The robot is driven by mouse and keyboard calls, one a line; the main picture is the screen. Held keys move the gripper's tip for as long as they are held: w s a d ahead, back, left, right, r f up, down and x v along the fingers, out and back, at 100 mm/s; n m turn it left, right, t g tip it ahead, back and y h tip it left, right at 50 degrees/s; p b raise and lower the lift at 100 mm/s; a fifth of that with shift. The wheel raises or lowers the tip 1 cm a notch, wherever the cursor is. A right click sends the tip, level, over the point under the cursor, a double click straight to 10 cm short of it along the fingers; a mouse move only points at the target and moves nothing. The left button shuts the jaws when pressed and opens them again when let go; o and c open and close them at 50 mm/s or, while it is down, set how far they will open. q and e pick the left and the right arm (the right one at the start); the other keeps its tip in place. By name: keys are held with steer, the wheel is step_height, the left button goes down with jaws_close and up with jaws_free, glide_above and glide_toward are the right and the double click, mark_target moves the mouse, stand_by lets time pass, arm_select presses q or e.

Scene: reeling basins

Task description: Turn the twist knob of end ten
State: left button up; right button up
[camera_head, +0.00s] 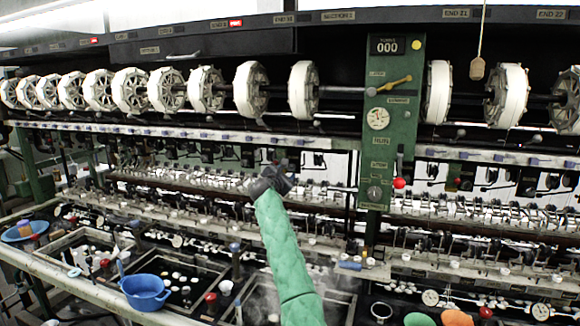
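A pale rail (215,134) with several small blue-purple knobs runs behind and above the gripper. Most end labels are too small to read, so I cannot tell which knob is end ten's.
White reels (303,92) line the back. The panel carries a "000" counter, a brass lever (394,84) and a red ball (399,183). A wooden pull (477,69) hangs at upper right. A blue bowl (146,292) stands on the front basins' edge at lower left.

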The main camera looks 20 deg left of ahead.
mark_target(290, 169)
arm_select(q)
steer(key=w, duration=0.1)
steer(key=w+p, duration=0.1)
steer(key=w, duration=0.1)
steer(key=shift+w+a+f, duration=0.15)
steer(key=shift+w+a, duration=0.1)
steer(key=shift+w, duration=0.1)
steer(key=shift+w+d+p, duration=0.1)
steer(key=shift+w+p, duration=0.25)
steer(key=shift+p, duration=0.05)
steer(key=shift+c, duration=0.7)
steer(key=shift+f, duration=0.1)
steer(key=c, duration=0.6)
